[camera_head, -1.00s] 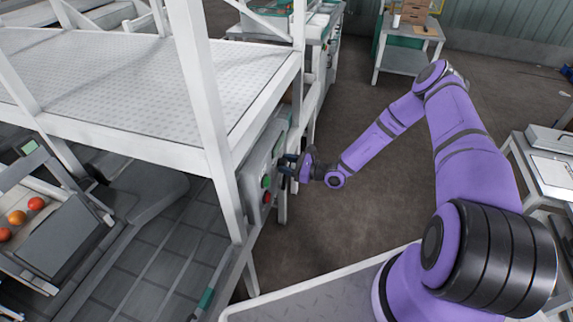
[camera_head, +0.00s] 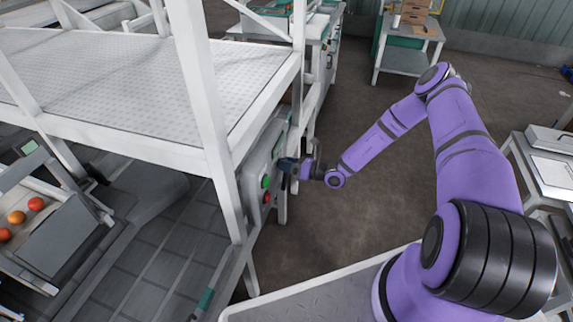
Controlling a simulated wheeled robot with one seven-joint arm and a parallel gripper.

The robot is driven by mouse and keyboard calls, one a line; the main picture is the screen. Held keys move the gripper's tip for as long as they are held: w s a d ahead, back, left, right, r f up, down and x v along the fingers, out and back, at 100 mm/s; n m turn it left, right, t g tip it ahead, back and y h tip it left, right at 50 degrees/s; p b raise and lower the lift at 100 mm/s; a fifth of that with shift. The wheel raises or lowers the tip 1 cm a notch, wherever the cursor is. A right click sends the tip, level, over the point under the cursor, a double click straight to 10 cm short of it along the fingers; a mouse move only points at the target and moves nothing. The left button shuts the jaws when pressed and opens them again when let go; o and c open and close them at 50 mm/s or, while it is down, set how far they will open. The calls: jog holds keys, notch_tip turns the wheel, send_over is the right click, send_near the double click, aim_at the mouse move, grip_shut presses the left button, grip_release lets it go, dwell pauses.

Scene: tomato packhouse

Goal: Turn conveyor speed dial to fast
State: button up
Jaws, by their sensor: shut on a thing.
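The control panel (camera_head: 254,184) is a grey box on the side of the white metal frame, left of the picture's middle. It bears a green button (camera_head: 265,182) and a red button (camera_head: 267,198). My gripper (camera_head: 286,165) is at the panel's right part, level with a spot a little above the green button. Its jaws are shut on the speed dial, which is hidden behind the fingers. The dial's pointer and markings cannot be made out.
A white frame post (camera_head: 205,110) and raised platform (camera_head: 150,85) stand left of the panel. Tomatoes (camera_head: 36,204) lie on equipment at far left. A side table (camera_head: 405,60) stands at the back. Open floor (camera_head: 330,235) lies below my forearm.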

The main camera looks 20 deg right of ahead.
jog(key=shift+m, duration=0.9)
jog(key=o, duration=0.9)
jog(key=v, duration=1.1)
jog(key=shift+w, duration=0.1)
